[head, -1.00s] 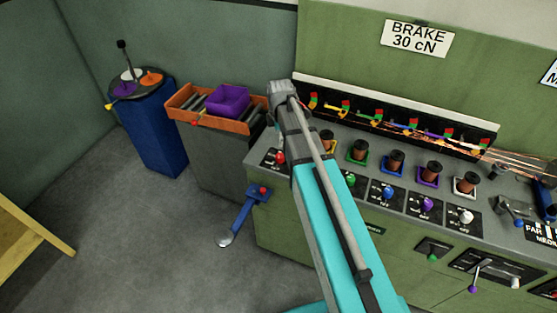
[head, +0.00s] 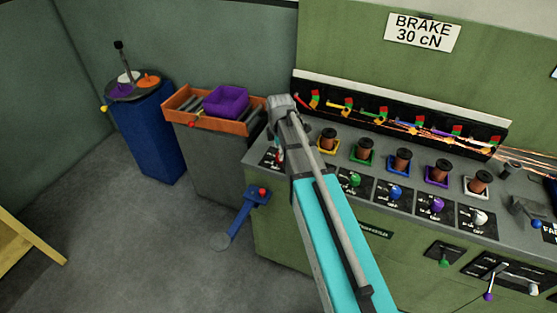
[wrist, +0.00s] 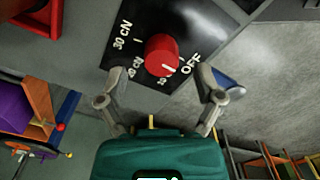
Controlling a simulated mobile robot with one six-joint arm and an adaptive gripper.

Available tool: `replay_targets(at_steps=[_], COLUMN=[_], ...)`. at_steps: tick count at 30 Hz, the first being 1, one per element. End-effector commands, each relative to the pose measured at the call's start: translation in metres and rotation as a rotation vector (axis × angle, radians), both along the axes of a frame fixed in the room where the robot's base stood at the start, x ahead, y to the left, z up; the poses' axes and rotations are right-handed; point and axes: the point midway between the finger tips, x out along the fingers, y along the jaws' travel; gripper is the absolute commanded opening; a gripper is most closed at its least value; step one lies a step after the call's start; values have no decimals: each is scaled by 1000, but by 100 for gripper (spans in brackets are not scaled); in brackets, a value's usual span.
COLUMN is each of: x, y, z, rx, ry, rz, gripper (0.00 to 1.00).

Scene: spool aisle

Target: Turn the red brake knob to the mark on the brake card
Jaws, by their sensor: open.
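The brake card (head: 423,32) on the green back wall reads BRAKE 30 cN. The red brake knob (wrist: 161,57) sits on a black dial plate in the wrist view, with 30 cN, smaller values and OFF printed around it. Its white line points to the lower right, close to OFF. My gripper (wrist: 158,78) is open, one finger on each side below the knob, with the knob ahead and not gripped. In the head view my arm mostly hides the red knob, and the fingers cannot be made out.
Green (head: 352,180), blue (head: 394,192), purple (head: 437,205) and white (head: 480,217) knobs stand in a row to the right. Spools stand behind them. A blue lever (head: 240,215) juts from the bench's left end. An orange tray (head: 238,127) stands left; floor there is open.

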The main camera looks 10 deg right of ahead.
Motion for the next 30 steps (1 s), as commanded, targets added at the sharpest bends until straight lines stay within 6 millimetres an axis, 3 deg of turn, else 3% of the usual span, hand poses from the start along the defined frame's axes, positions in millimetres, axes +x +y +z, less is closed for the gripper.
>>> replay_targets(at_steps=[9, 24, 30], x=[0, 0, 0], y=[0, -1, -1], z=[-22, -25, -25], rx=[0, 0, 0], ry=[0, 0, 0], rz=[0, -1, -1], gripper=[85, 85, 50])
